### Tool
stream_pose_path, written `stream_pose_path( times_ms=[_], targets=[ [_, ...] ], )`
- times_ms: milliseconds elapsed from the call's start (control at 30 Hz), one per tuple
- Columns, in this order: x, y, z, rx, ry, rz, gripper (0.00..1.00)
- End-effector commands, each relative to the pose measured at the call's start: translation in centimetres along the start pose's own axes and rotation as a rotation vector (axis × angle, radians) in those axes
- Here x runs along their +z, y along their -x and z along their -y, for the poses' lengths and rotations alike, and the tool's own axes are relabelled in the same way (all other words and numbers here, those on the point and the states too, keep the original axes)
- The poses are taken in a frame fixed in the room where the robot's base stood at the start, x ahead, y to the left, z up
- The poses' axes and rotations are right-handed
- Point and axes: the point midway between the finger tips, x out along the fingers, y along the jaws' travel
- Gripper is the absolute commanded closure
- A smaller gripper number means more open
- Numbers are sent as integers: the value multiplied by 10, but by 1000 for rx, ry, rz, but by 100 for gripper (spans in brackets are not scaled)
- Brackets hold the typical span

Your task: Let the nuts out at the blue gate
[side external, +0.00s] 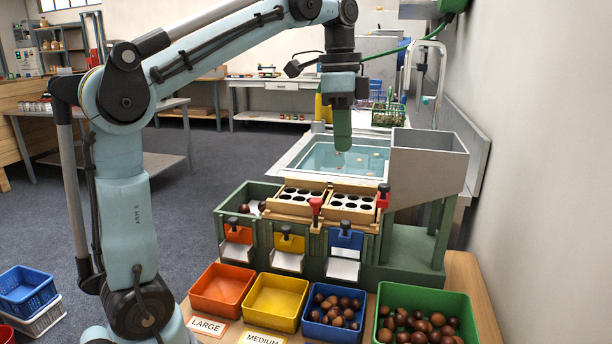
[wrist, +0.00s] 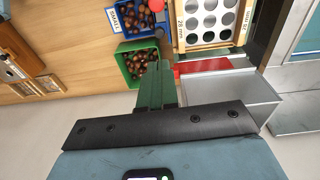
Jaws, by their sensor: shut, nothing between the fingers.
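The blue gate (side external: 346,239) is a small blue panel with a black knob on the front of the green sorting machine (side external: 405,250), right of the yellow gate (side external: 290,244). A pale chute shows below it; I cannot tell whether the gate is raised. The blue tray (side external: 313,329) stands in front with several brown nuts in it; it also shows in the wrist view (wrist: 118,10) by a SMALL label. My gripper (side external: 341,143) is shut and empty, pointing down above and behind the gate, apart from it. Its green fingers show in the wrist view (wrist: 157,70).
Wooden sieve trays (side external: 325,207) with red handles top the machine, and a grey hopper (side external: 428,165) rises at right. An orange gate (side external: 239,235) is at left. Orange (side external: 221,290) and yellow (side external: 271,301) trays are empty; a green tray (side external: 473,311) holds several nuts.

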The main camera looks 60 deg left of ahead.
Motion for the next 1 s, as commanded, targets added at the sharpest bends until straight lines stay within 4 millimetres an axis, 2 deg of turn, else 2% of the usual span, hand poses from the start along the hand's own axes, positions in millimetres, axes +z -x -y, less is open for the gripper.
stream_pose_path(
  times_ms=[133,267,1000],
  targets=[
    [0,-1,1,11,-17,5,100],
    [0,-12,1,10,-17,4,100],
    [1,-120,0,9,-15,4,100]
  ],
)
